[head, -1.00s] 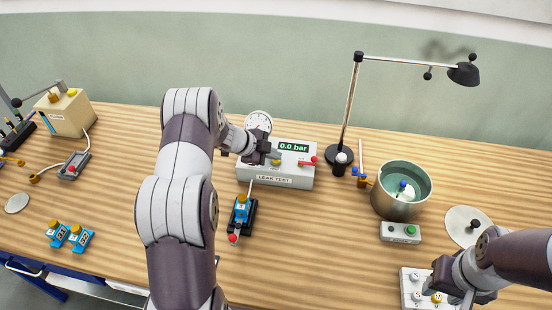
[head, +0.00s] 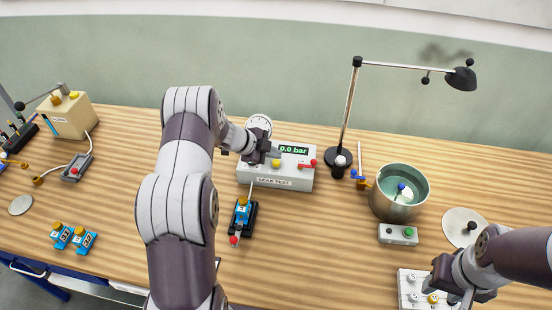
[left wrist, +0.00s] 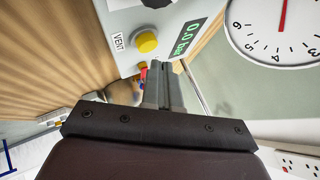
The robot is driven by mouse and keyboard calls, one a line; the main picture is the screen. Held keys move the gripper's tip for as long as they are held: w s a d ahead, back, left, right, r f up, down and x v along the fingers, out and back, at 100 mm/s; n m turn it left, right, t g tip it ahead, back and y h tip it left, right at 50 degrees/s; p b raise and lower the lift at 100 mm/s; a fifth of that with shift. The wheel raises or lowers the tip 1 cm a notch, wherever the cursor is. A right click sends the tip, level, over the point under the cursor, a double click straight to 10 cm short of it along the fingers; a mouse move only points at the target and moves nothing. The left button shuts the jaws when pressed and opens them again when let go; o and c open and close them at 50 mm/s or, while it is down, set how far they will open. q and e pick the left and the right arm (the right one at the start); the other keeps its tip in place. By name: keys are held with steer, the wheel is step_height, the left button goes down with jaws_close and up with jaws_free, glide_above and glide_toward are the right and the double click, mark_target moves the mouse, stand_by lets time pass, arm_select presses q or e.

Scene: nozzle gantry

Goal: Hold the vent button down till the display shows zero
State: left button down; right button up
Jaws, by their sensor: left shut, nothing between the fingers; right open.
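The leak test box (head: 268,176) stands on the bench in the middle of the head view. Its green display (head: 294,150) reads 0.0 bar, and the display also reads 0.0 bar in the left wrist view (left wrist: 189,36). The yellow vent button (head: 276,164) stands out from the box, and in the left wrist view the button (left wrist: 146,41) sits beside the VENT label. My left gripper (left wrist: 163,70) is shut and empty, close to the button but apart from it. My right gripper (head: 450,294) is open at the lower right, by a white button panel (head: 411,286).
A red-handled lever (head: 308,163) is on the box's right side, and a round gauge (head: 259,123) stands behind it. A blue valve in a black fixture (head: 243,214) lies in front. A lamp (head: 346,110) and a metal pot of water (head: 380,205) stand right.

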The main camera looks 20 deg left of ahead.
mark_target(273, 163)
arm_select(q)
step_height(273, 163, up, 5)
steer(key=p, duration=0.5)
stand_by(0.5)
